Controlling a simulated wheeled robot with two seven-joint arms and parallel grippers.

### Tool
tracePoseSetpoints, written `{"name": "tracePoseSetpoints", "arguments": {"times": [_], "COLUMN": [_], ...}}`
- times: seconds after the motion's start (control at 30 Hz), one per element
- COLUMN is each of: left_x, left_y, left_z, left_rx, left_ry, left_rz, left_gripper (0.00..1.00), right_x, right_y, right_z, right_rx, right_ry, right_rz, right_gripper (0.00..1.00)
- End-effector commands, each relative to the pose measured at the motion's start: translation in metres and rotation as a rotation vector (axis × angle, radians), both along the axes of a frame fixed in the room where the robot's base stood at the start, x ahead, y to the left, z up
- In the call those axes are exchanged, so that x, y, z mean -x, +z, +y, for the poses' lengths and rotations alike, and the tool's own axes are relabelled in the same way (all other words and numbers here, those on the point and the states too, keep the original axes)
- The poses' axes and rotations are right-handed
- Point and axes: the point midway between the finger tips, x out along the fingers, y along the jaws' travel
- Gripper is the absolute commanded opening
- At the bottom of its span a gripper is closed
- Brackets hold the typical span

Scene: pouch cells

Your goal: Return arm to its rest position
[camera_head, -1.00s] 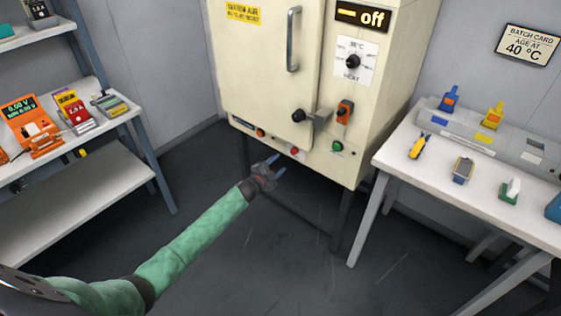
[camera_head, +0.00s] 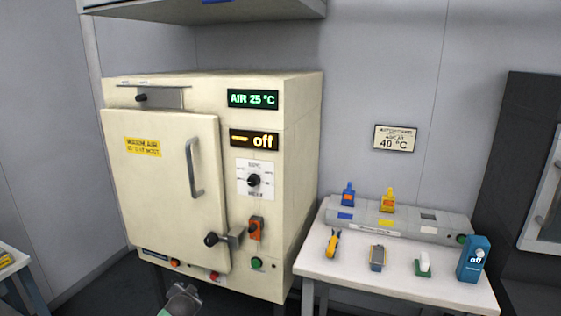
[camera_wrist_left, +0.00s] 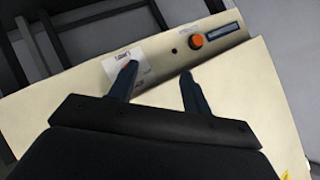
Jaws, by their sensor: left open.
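My left gripper (camera_head: 182,297) shows only in part at the bottom edge of the head view, low in front of the cream oven (camera_head: 175,200). In the left wrist view its two dark fingers (camera_wrist_left: 158,82) stand apart with nothing between them. The oven's lower front panel lies beyond the fingers, with an orange button (camera_wrist_left: 196,41) and a small white label (camera_wrist_left: 125,62). One finger overlaps the label in the picture; I cannot tell that it touches. The rest of my left arm is mostly out of the head view. My right gripper is not in view.
The oven door is shut, with its handle (camera_head: 194,168) and latch (camera_head: 222,238) on the front. The displays read off and AIR 25 °C. A white table (camera_head: 340,277) with small tools and a grey rack (camera_head: 400,222) stands to the right. A shelf (camera_head: 200,8) hangs above.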

Motion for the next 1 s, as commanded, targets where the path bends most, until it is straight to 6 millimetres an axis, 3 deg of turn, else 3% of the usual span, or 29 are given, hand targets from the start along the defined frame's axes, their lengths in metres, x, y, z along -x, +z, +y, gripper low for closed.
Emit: {"name": "tracePoseSetpoints", "arguments": {"times": [0.2, 0.5, 0.8, 1.0], "left_x": [0.102, 0.262, 0.376, 0.442], "left_y": [0.022, 0.035, 0.042, 0.024], "left_z": [-0.063, -0.129, -0.164, -0.175], "left_rx": [0.158, 0.339, 0.483, 0.543], "left_ry": [0.083, 0.098, 0.084, 0.119], "left_rz": [0.201, 0.442, 0.535, 0.620], "left_gripper": [0.49, 0.49, 0.49, 0.49], "right_x": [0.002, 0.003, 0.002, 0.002], "right_y": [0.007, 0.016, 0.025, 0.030], "right_z": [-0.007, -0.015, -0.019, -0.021], "right_rx": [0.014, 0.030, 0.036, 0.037], "right_ry": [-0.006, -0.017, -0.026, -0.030], "right_rz": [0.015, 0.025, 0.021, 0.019], "right_gripper": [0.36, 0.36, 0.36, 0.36]}}
